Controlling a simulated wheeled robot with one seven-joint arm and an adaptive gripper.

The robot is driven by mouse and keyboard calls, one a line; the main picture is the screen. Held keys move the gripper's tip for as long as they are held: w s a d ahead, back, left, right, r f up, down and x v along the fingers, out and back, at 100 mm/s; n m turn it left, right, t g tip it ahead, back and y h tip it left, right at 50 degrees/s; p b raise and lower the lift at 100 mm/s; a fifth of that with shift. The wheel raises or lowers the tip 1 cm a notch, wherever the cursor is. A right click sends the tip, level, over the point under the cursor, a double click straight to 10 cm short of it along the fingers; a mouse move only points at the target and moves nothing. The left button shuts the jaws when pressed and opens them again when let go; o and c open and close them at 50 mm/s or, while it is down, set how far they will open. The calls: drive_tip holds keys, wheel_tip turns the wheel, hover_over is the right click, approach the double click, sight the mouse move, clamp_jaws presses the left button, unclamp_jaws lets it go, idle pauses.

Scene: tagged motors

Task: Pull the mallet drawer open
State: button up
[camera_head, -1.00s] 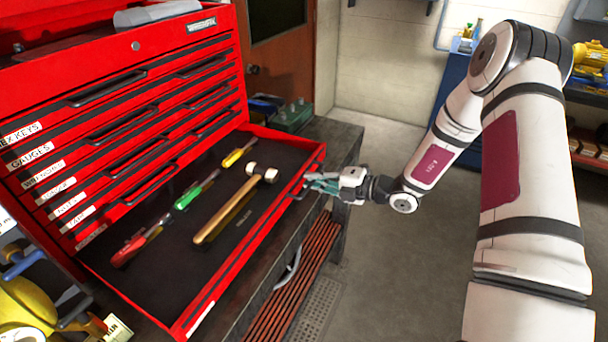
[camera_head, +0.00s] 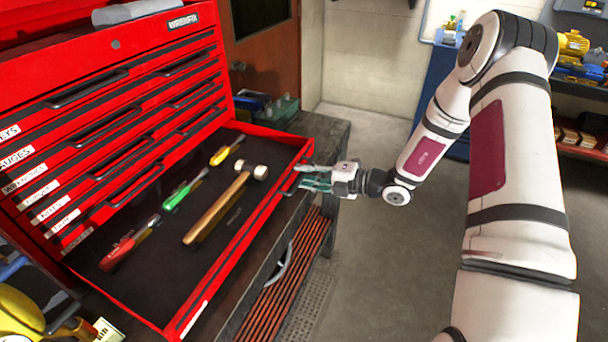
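The mallet (camera_head: 220,205), with a wooden handle and a pale double-faced head, lies in the bottom drawer (camera_head: 225,274) of a red tool chest (camera_head: 110,60). This drawer stands well out from the chest, its dark-lined inside in full view.
Red (camera_head: 128,244), green (camera_head: 183,190) and yellow (camera_head: 227,150) handled tools lie beside the mallet. The chest's other drawers are closed. The chest stands on a dark bench (camera_head: 325,132). Grey floor (camera_head: 385,260) is clear in front and to the right.

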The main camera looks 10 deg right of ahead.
drive_tip(key=v, duration=1.1)
drive_tip(key=shift+s+d, duration=0.1)
drive_tip(key=shift+d, duration=0.05)
drive_tip(key=s+a+r+n+g+h, duration=0.2)
drive_tip(key=s+a+r+n+g, duration=0.4)
drive_tip(key=n, duration=0.5)
drive_tip(key=s+a+r+n+g+h, duration=0.1)
drive_tip(key=s+a+r+n+g, duration=0.3)
drive_tip(key=s+r+n, duration=0.6)
drive_tip(key=s+d+r+n+t+h, duration=0.2)
drive_tip(key=s+r+n+t+h, duration=0.1)
drive_tip(key=n, duration=0.8)
drive_tip(key=s+d+r+n+t+h, duration=0.2)
drive_tip(key=s+r+n+h, duration=0.3)
drive_tip(key=n, duration=0.6)
drive_tip(key=shift+s+d+n+t+h, duration=0.35)
drive_tip(key=shift+s+h, duration=0.25)
drive_tip(key=shift+s, duration=0.6)
